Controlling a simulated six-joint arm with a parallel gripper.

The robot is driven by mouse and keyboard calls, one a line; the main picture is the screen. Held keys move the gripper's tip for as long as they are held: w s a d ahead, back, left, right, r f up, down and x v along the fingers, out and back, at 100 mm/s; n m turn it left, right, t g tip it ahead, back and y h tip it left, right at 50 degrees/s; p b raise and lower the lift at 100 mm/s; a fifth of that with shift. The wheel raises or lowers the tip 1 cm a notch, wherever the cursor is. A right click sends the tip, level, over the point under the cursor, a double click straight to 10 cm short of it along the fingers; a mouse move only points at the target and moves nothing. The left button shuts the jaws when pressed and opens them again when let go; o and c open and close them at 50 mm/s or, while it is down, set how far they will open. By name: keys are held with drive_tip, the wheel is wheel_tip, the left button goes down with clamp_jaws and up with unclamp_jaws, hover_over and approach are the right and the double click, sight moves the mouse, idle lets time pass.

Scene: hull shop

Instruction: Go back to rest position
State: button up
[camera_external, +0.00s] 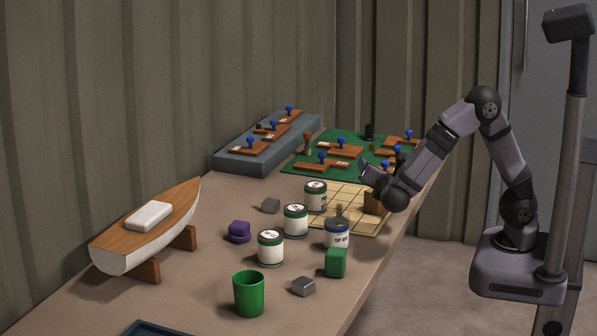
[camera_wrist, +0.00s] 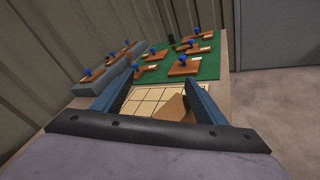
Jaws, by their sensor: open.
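My gripper (camera_external: 368,179) is over the right part of the table, above the back right of the yellow gridded board (camera_external: 352,219). In the wrist view my gripper (camera_wrist: 157,95) shows its two blue-grey fingers spread apart. A brown wooden block (camera_wrist: 174,108) appears between and below the fingers in that view. In the external view the brown block (camera_external: 374,201) stands on the board just under my gripper, partly hidden by the arm. I cannot tell whether a finger touches it.
Behind lie a green mat (camera_external: 310,147) with several blue-knobbed wooden pieces and a grey stepped block (camera_external: 232,160).

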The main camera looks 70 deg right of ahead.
drive_tip(key=s+d+f+m+g+b, duration=0.1)
drive_tip(key=s+f+m+g, duration=0.1)
drive_tip(key=s+d+f+m+g+y, duration=0.1)
drive_tip(key=s+d+f+m, duration=0.1)
drive_tip(key=s, duration=0.1)
drive_tip(key=s+d+f+m+g+b, duration=0.1)
drive_tip(key=s+f+m+g, duration=0.1)
drive_tip(key=s+f, duration=0.1)
drive_tip(key=shift+s+d+f+g+b, duration=0.1)
drive_tip(key=shift+s+d+g+b, duration=0.1)
drive_tip(key=shift+d+g+b, duration=0.15)
drive_tip(key=s+a+f+m+g+y, duration=0.4)
drive_tip(key=s+f+m+y, duration=0.3)
drive_tip(key=s+f+y, duration=0.3)
drive_tip(key=a+f+m+t+y, duration=0.25)
drive_tip(key=a+m+y, duration=0.2)
drive_tip(key=a, duration=0.25)
wheel_tip(320, 180, up, 21)
drive_tip(key=p, duration=2.1)
drive_tip(key=shift+w+d+r+h, duration=0.15)
drive_tip(key=shift+d+r+h, duration=0.05)
drive_tip(key=shift+h, duration=0.15)
